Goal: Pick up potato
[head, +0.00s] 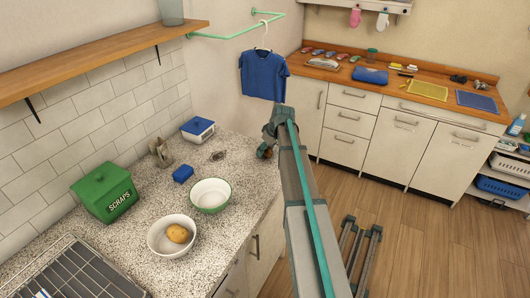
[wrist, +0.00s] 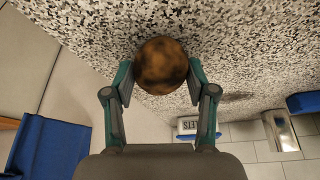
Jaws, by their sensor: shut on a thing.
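My gripper (head: 266,150) is at the counter's far right edge, away from that bowl. In the wrist view, my gripper (wrist: 161,80) is shut on a round, mottled brown thing (wrist: 160,62), with a finger on each side of it. It looks darker than the potato in the bowl, and I cannot tell for sure what it is. In the head view it is mostly hidden by my gripper.
A green-rimmed bowl (head: 210,196), blue sponge (head: 183,174), green scraps bin (head: 104,191), blue-lidded box (head: 198,129) and wire rack (head: 75,272) stand on the counter. A blue shirt (head: 263,75) hangs behind my gripper. The wooden floor (head: 410,220) is open at right.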

